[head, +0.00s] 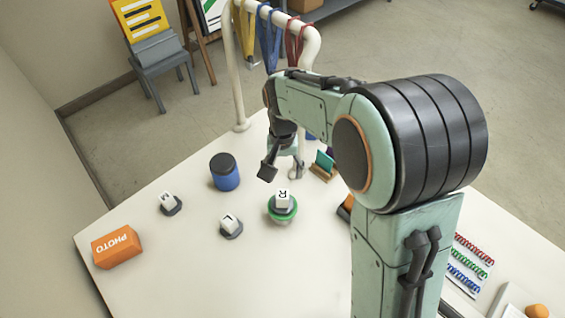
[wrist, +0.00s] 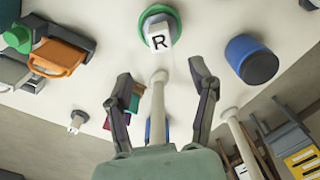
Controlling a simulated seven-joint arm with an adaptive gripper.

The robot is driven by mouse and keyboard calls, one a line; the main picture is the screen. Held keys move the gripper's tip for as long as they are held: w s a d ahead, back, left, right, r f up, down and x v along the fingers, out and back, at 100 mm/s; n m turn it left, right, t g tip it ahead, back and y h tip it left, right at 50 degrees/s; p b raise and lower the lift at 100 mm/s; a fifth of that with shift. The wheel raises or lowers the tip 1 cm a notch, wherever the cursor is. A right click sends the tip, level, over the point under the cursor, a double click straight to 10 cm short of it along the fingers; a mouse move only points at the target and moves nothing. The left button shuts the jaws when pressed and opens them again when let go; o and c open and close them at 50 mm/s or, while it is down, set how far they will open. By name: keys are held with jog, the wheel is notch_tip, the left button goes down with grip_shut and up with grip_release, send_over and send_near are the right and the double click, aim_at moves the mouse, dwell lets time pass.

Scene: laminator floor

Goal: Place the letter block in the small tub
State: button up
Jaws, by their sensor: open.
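The letter block, a white block marked R (head: 283,198), sits upright at the small green-rimmed tub (head: 283,217), on a dark grey piece within the rim, and its top stands above the rim. The block also shows in the wrist view (wrist: 159,38), with the tub's green rim (wrist: 143,24) around its grey base. My gripper (head: 283,171) is open and empty, behind and above the tub in the head view. In the wrist view its two fingers (wrist: 160,76) are spread wide, with the block beyond their tips and apart from them.
White blocks marked M (head: 167,201) and L (head: 230,222) sit on dark bases to the left. A blue black-lidded jar (head: 225,174), an orange PHOTO box (head: 117,246) and a cream lanyard rail (head: 238,85) stand around. The front middle tabletop is clear.

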jog(key=s+d+r, duration=0.6)
jog(key=s+r, duration=0.2)
jog(key=s, duration=0.3)
jog(key=s+d+n, duration=0.1)
jog(key=s+d, duration=0.2)
jog(key=s, duration=0.8)
jog(key=shift+f+y, duration=0.4)
jog(key=shift+f, duration=0.05)
